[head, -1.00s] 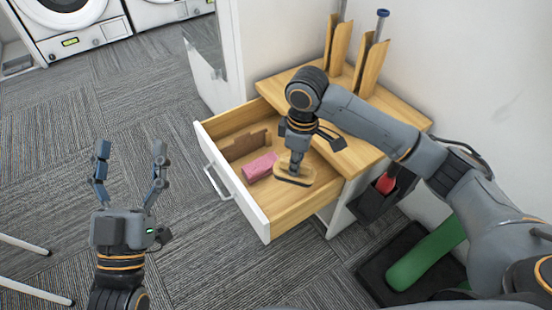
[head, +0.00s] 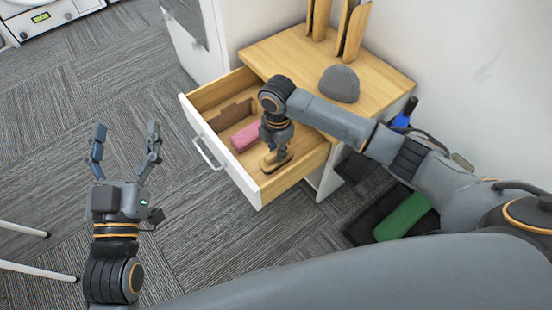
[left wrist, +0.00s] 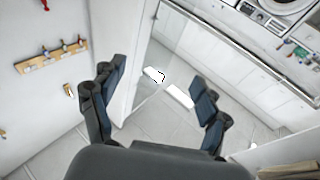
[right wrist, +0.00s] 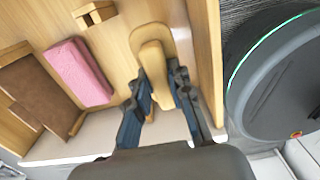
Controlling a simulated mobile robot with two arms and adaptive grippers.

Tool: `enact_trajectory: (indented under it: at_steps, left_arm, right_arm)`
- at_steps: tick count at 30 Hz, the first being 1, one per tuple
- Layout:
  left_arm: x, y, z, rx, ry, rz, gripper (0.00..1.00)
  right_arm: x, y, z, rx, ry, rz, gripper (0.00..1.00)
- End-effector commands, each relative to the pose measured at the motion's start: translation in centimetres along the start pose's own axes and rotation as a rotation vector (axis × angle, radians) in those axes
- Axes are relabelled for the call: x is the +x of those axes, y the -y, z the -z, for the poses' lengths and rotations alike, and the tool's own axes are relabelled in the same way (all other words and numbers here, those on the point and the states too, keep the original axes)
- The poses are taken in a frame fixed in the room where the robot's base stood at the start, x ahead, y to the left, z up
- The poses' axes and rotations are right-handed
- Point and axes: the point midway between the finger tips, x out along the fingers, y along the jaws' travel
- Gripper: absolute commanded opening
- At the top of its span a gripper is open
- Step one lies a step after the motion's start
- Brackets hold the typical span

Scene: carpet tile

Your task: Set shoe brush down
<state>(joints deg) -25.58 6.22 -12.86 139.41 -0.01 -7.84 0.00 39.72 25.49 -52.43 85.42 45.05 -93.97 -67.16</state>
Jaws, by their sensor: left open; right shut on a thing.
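The wooden shoe brush (head: 272,163) is in the open drawer (head: 222,140), near its right end. It also shows in the right wrist view (right wrist: 152,45), with its narrow part between the fingers. My right gripper (head: 275,152) points down into the drawer and is shut on the brush. I cannot tell whether the brush touches the drawer floor. My left gripper (head: 125,128) is open and empty, out over the carpet to the left of the drawer.
A pink block (head: 246,136) and a brown item (head: 231,114) lie in the drawer, left of the brush. A small wooden piece (right wrist: 94,13) shows in the right wrist view. A grey cap-like thing (head: 340,83) sits on the cabinet top (head: 290,55). A green object (head: 402,217) lies right.

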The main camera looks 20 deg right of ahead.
Motion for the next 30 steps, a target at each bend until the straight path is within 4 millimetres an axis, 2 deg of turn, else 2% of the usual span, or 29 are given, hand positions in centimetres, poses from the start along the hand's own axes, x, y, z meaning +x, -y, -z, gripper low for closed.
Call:
enact_trajectory:
  at_steps: [3, 8, 15, 19, 30]
  left_arm:
    - [0.0, -0.2, 1.5, -0.003, -0.089, -0.005, 0.76]
    - [-0.1, -0.4, 2.7, -0.006, -0.156, -0.008, 0.76]
    - [-1.4, -0.9, 6.8, -0.016, -0.407, -0.019, 0.76]
    - [-2.2, -1.0, 8.4, -0.021, -0.506, -0.023, 0.76]
    - [-2.4, -1.1, 9.0, -0.022, -0.533, -0.024, 0.76]
  right_arm:
    - [1.0, 0.0, 0.0, 0.001, -0.001, 0.0, 0.0]
    - [1.6, 0.0, 0.0, 0.001, -0.001, 0.0, 0.0]
    - [4.0, 0.0, 0.1, 0.002, -0.001, 0.001, 0.0]
    - [4.7, 0.0, 0.1, 0.001, -0.001, 0.0, 0.0]
    - [4.9, 0.0, 0.0, 0.001, 0.0, 0.0, 0.0]
